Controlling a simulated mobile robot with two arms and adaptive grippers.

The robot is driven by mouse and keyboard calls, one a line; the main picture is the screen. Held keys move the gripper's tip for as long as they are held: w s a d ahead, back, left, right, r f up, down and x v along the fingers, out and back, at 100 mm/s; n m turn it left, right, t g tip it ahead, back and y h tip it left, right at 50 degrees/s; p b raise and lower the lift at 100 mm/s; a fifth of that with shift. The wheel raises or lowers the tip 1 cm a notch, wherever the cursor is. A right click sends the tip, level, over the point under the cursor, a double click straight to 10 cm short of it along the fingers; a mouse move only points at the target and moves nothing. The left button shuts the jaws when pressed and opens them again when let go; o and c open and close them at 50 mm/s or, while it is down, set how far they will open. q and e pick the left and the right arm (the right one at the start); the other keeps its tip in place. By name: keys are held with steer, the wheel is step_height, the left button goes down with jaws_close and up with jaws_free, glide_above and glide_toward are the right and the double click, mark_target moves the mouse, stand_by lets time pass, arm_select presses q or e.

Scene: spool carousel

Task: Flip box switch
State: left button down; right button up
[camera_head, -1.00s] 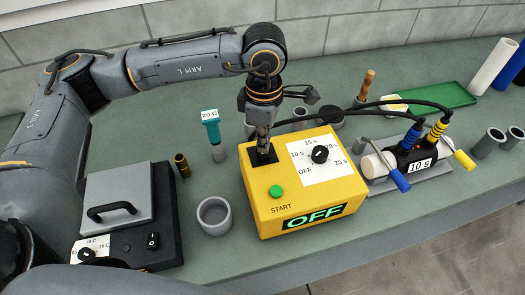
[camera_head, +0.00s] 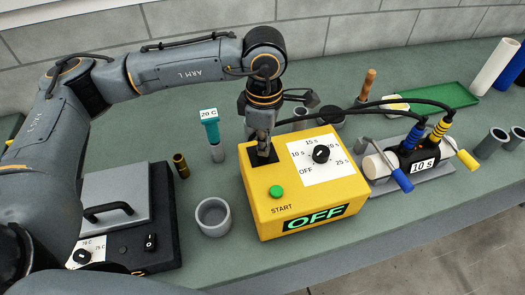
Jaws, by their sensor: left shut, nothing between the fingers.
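The yellow box (camera_head: 300,190) stands on the green bench, with a green START button (camera_head: 276,191) and a lit display (camera_head: 314,217) reading OFF. A black knob (camera_head: 321,153) sits on its white dial plate marked OFF, 10 s, 15 s and 25 s. My left gripper (camera_head: 264,153) points down, shut, with its fingertips at the black patch (camera_head: 258,158) at the back left of the box top. The fingers cover the middle of this patch, so the switch itself is hidden. I cannot tell whether they touch it. My right gripper is not in view.
A grey cup (camera_head: 213,217) stands left of the box. A grey lidded device (camera_head: 115,200) is farther left. A teal-topped tool (camera_head: 211,130) and a brass cylinder (camera_head: 181,165) stand behind. A green tray (camera_head: 445,95) lies behind.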

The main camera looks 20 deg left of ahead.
arm_select(q)
steer(key=shift+f, duration=0.15)
steer(key=shift+r+p, duration=1.2)
steer(key=shift+r, duration=2.35)
